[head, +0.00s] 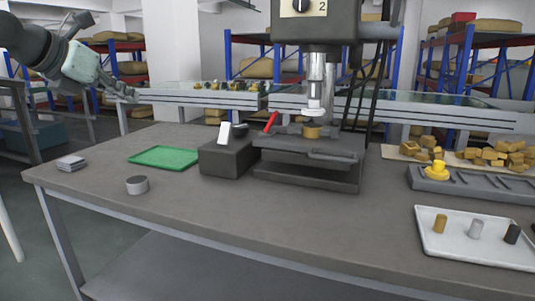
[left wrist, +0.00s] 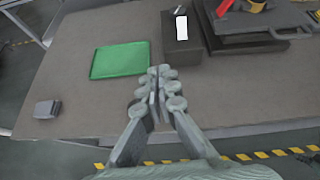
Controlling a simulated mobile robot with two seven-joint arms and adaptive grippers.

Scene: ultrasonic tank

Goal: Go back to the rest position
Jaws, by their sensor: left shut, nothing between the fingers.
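My left gripper (head: 128,95) is at the upper left of the head view, raised above and behind the table's left end. Its fingers are shut and empty; the closed fingertips show in the left wrist view (left wrist: 160,72), in front of the bare table top. They touch none of the things on the table. My right gripper is in neither view.
The table's front middle is clear.

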